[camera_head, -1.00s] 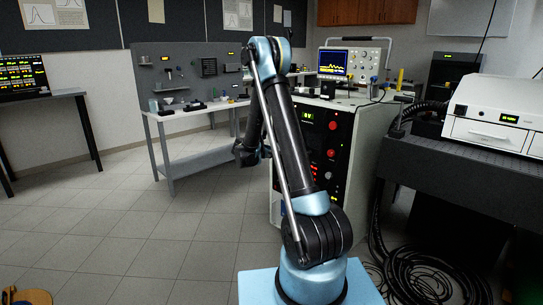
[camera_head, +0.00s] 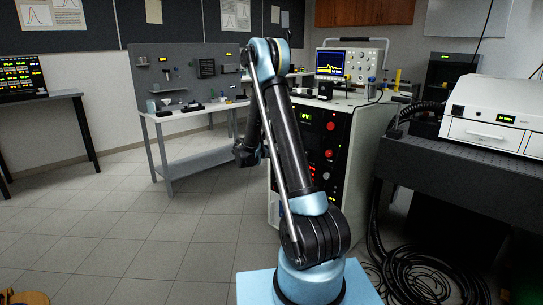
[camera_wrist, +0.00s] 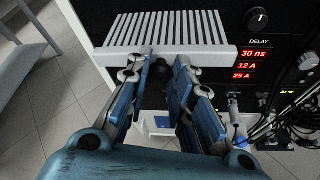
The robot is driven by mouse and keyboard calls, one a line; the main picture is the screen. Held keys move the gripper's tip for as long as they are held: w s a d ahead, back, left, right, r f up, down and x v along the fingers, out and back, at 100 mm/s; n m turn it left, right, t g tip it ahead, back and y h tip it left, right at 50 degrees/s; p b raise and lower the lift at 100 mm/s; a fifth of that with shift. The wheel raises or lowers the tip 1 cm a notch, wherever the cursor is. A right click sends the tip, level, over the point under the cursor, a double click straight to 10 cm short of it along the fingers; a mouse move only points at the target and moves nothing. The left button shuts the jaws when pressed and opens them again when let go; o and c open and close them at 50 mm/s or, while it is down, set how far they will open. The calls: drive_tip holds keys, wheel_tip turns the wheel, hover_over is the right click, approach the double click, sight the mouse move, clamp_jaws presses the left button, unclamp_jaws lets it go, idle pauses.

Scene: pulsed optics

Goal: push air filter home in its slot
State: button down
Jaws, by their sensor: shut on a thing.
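The air filter (camera_wrist: 205,32) is a white ribbed block with a pale front bar, at the top of the wrist view. It stands out from the black front panel (camera_wrist: 235,14) of the equipment cabinet. My gripper (camera_wrist: 166,66) reaches up to the front bar from below. Its blue fingers are a small way apart and shut on the filter around a dark part at the middle of the bar. The slot's mouth is hidden behind the filter. In the head view the cabinet (camera_head: 312,150) stands beyond my arm, and my gripper and the filter are hidden.
Right of the filter are a delay knob (camera_wrist: 258,19), red readouts (camera_wrist: 254,65) and several cables. An oscilloscope (camera_head: 348,64) stands on the cabinet. A dark optical table (camera_head: 450,170) is at right, with coiled cables (camera_head: 425,275) on the floor.

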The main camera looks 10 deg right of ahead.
drive_tip(key=shift+w+d, duration=1.25)
drive_tip(key=shift+d, duration=0.3)
drive_tip(key=shift+w+d, duration=0.5)
drive_tip(key=shift+d, duration=0.1)
drive_tip(key=shift+w+d, duration=0.2)
drive_tip(key=shift+d, duration=0.1)
drive_tip(key=shift+w+d, duration=0.4)
drive_tip(key=shift+d, duration=0.1)
drive_tip(key=shift+w+d, duration=0.35)
drive_tip(key=shift+d, duration=0.2)
drive_tip(key=c, duration=1.3)
unclamp_jaws()
drive_tip(key=shift+s, duration=0.1)
